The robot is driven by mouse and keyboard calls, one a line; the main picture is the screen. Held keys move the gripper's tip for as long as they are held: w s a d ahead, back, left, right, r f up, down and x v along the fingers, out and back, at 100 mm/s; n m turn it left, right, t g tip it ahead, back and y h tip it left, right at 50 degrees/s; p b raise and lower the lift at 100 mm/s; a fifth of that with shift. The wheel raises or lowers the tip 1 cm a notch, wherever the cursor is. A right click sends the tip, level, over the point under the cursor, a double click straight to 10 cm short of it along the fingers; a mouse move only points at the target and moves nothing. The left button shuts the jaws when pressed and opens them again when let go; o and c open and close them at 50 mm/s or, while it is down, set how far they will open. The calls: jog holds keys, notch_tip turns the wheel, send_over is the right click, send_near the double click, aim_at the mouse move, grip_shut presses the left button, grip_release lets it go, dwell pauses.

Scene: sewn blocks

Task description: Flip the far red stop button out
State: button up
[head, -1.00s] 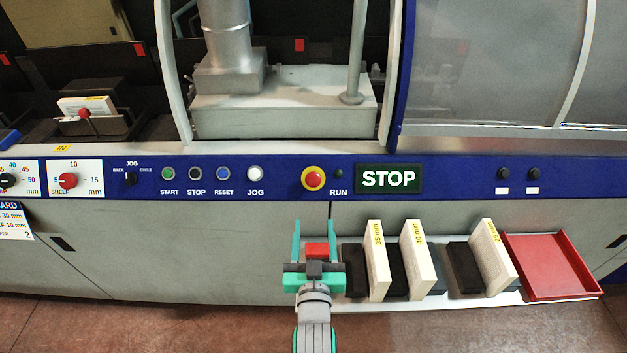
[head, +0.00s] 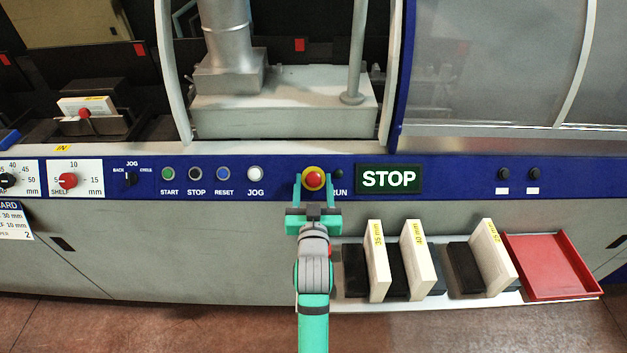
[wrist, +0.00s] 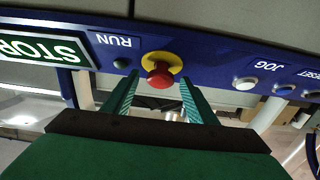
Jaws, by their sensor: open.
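A red mushroom button (head: 314,179) on a yellow ring sits on the blue control panel, left of the RUN label. My gripper (head: 314,183) is open in front of it, with one teal finger on each side of the button in the head view. In the wrist view the red button (wrist: 160,75) appears between the two fingertips (wrist: 160,80), near their tips. I cannot tell whether either finger touches it. The yellow ring (wrist: 176,61) shows behind the red cap.
A green STOP sign (head: 389,179) is right of the button; a white JOG button (head: 255,174) is left. Below right, a shelf holds several pale blocks (head: 378,262) and a red tray (head: 553,268).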

jog(key=shift+w, duration=0.65)
grip_shut()
jog(key=shift+s+r, duration=0.4)
grip_release()
jog(key=shift+s, duration=0.1)
